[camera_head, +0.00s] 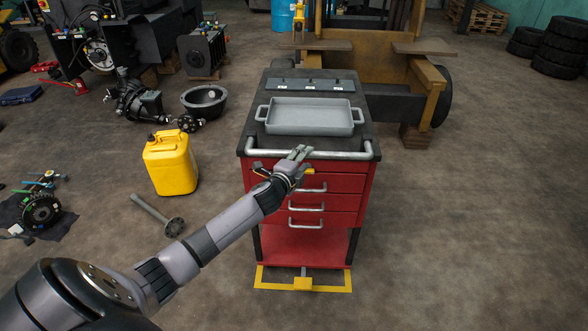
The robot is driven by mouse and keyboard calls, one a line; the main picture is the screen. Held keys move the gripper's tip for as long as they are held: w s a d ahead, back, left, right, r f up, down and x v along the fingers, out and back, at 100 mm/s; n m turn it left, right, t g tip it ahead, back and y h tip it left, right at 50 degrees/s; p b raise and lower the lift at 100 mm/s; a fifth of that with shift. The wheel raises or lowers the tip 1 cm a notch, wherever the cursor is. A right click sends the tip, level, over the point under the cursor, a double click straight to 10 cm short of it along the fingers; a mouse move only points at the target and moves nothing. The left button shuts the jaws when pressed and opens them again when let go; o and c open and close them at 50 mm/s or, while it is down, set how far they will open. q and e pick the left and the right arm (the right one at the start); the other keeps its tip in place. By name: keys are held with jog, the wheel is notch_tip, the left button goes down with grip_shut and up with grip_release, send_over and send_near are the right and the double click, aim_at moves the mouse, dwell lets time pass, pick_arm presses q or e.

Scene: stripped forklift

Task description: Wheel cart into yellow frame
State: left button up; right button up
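The red cart (348,205) stands upright in the middle, with a black top and several drawers. Its grey push handle (340,155) runs along the near top edge. A yellow frame (343,280) shows at floor level at the cart's near foot; the cart hides its far part, so I cannot tell how much of the cart is inside it. My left gripper (299,154) is at the middle of the handle, its fingers overlapping the bar in this view. I cannot tell whether they grip it. My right gripper is not in view.
A grey tray (310,116) rests on the cart top. A yellow jerrycan (170,163) and a rod with a round end (158,214) are on the floor to the left. The stripped forklift (430,75) stands behind the cart. The floor to the right is clear.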

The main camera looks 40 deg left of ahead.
pick_arm(q)
jog(key=v, duration=0.7)
jog(key=shift+s, duration=0.15)
